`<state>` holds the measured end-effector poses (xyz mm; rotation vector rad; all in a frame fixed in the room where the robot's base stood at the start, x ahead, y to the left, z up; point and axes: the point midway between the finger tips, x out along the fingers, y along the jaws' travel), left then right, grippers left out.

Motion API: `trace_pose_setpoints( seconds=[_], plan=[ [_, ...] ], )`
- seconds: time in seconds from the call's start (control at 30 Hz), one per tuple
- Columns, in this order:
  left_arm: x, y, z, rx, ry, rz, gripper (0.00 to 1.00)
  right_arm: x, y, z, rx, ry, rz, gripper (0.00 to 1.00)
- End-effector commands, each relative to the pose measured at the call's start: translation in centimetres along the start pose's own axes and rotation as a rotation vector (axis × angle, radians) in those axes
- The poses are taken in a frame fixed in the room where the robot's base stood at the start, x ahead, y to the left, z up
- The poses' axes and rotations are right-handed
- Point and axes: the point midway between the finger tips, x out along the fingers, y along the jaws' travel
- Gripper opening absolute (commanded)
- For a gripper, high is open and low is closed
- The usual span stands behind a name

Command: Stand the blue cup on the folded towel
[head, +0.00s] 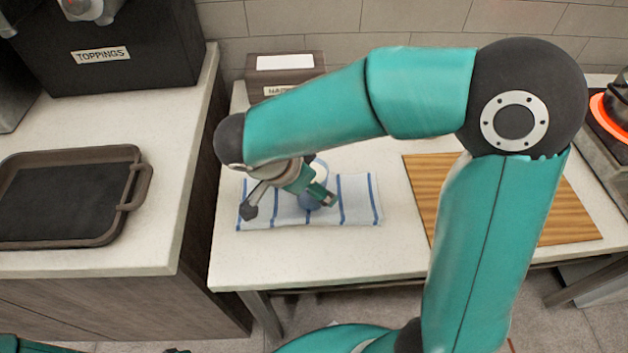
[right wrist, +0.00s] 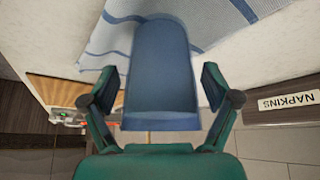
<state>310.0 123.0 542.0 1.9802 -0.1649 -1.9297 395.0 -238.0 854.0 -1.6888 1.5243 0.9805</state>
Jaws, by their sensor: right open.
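The blue cup (head: 309,199) stands upright on the folded towel (head: 360,201), which is white with blue stripes. My right gripper (head: 320,192) is at the cup and hides part of it in the head view. In the right wrist view the cup (right wrist: 160,70) lies between the two open fingers of the gripper (right wrist: 156,88), with a gap on each side. The towel (right wrist: 205,20) shows under the cup's base there.
A wooden board (head: 560,215) lies right of the towel. A napkin box (head: 284,75) stands behind it, partly hidden by my right arm. A dark tray (head: 128,152) is on the left counter. The table's front strip is clear.

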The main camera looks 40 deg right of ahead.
Motion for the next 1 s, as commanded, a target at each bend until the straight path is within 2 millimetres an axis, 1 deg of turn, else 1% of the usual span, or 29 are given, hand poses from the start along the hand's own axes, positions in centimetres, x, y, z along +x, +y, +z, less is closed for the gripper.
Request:
trace_pose_setpoints(
  seconds=[0.27, 0.43, 0.47, 0.8, 0.9, 1.0],
  plan=[
    [-0.5, 0.2, 0.0, 0.000, 0.000, 0.000, 0.00, -0.4, -0.1, -0.3, 0.001, 0.001, -0.003, 0.87],
    [-1.9, 0.7, 0.0, 0.000, 0.000, 0.000, 0.00, -1.5, -0.1, -0.8, 0.000, 0.002, -0.003, 0.87],
    [-1.6, 0.6, 0.0, 0.000, 0.001, 0.000, 0.00, -1.9, -0.2, -0.6, 0.001, 0.001, -0.008, 0.87],
    [-2.0, 0.7, 0.0, 0.000, 0.000, 0.000, 0.00, -9.2, -0.2, -0.5, 0.000, 0.000, -0.010, 0.87],
    [-2.1, 0.8, 0.0, 0.000, 0.000, 0.000, 0.00, -10.9, -0.1, -0.5, -0.001, 0.002, -0.008, 0.87],
    [-2.2, 0.8, 0.0, 0.000, 0.000, 0.000, 0.00, -12.1, -0.1, -0.5, 0.000, 0.001, -0.006, 0.87]
  ],
)
